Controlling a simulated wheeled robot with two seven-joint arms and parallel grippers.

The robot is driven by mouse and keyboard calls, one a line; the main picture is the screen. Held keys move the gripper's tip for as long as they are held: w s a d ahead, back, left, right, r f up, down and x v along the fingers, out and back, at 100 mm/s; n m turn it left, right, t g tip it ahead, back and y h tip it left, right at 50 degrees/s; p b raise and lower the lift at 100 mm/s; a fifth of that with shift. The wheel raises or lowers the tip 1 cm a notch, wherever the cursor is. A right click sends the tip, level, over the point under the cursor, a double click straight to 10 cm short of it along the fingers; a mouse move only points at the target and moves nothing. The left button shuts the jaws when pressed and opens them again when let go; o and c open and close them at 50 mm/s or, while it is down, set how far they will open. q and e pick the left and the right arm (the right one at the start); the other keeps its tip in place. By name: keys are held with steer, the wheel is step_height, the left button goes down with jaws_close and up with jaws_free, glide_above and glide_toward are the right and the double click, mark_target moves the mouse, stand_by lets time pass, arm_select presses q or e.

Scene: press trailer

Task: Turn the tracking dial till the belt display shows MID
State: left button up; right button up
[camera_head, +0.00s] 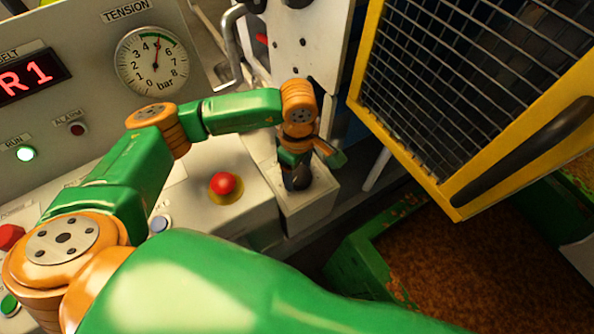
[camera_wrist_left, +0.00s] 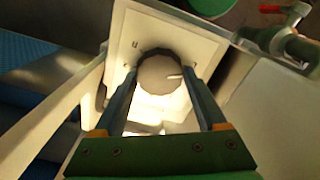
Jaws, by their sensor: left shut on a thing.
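The tracking dial (camera_wrist_left: 160,76) is a pale round knob with a light pointer line toward its right side, on the top face of a white box (camera_wrist_left: 123,30). My left gripper (camera_wrist_left: 160,82) has one finger on each side of the knob and is shut on it. In the head view my left gripper (camera_head: 297,182) points down onto the white box (camera_head: 308,208) and hides the dial. The belt display (camera_head: 30,78) shows red characters reading R1, with its left part cut off by the picture edge. My right gripper is not in view.
A red mushroom button (camera_head: 224,184) stands left of the box. A yellow-framed mesh guard (camera_head: 454,212) is at right, above a green bin (camera_head: 350,268) of brown material.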

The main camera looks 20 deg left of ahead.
mark_target(300, 175)
arm_select(q)
steer(key=shift+n, duration=0.5)
steer(key=shift+r, duration=0.1)
steer(key=o, duration=1.1)
steer(key=shift+o, duration=1.1)
steer(key=shift+d, duration=0.25)
step_height(300, 175, up, 7)
steer(key=b, duration=0.2)
steer(key=shift+f+b, duration=0.2)
steer(key=shift+b, duration=0.1)
steer(key=shift+r, duration=0.3)
